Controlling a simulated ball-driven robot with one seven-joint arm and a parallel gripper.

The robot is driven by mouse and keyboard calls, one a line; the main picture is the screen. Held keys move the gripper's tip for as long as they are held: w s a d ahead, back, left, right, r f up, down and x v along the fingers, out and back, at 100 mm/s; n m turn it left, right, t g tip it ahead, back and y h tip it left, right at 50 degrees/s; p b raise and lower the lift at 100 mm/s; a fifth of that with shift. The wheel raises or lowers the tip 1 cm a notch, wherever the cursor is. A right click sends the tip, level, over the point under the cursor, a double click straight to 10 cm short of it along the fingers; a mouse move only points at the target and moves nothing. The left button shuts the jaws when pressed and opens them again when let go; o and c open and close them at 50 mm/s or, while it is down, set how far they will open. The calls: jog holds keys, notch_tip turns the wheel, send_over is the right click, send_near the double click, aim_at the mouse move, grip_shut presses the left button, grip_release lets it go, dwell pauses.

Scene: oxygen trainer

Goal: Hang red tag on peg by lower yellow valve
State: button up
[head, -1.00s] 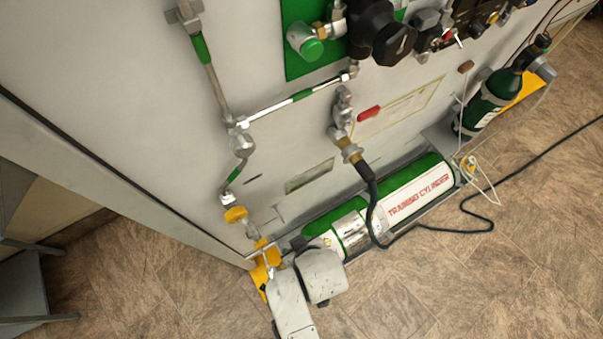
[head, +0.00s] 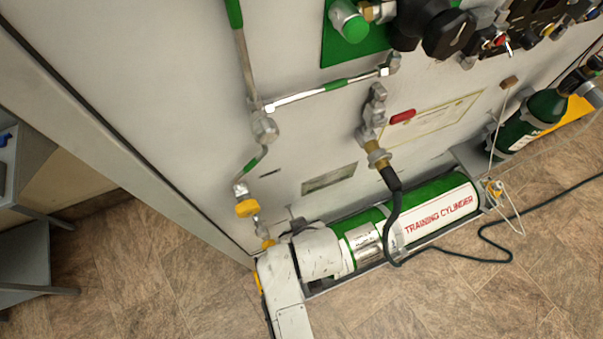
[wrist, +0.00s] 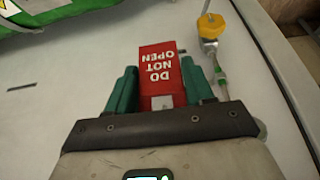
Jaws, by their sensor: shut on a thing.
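The red tag (wrist: 160,62), lettered DO NOT OPEN and upside down in the wrist view, is held between the green fingers of my gripper (wrist: 158,74). A yellow valve knob (wrist: 211,25) shows just beyond the right finger in that view, with a gap to the tag. In the head view the yellow valve (head: 247,207) is low on the panel's left pipe. My pale wrist covers the area just below and right of it, so the tag is hidden there. I cannot make out the peg for certain.
The green and white training cylinder (head: 438,215) lies along the panel's foot, right beside my wrist. A black hose (head: 390,215) hangs in front of it. A grey cart (head: 35,240) stands at the left. Tiled floor (head: 400,310) is open in front.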

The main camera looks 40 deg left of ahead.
jog(key=shift+w+a+f+b, duration=0.15)
jog(key=shift+w+a+b, duration=0.1)
jog(key=shift+a, duration=0.3)
jog(key=shift+w+a+f+b, duration=0.15)
jog(key=shift+w+a+b, duration=0.15)
jog(key=shift+a, duration=0.25)
jog(key=shift+w+a+f+b, duration=0.15)
jog(key=shift+w+a+b, duration=0.1)
jog(key=shift+a, duration=0.3)
jog(key=shift+f, duration=0.1)
jog(key=o, duration=1.1)
jog(key=shift+s, duration=0.1)
jog(key=v, duration=1)
jog(key=shift+d+r, duration=0.15)
jog(key=shift+r, duration=0.2)
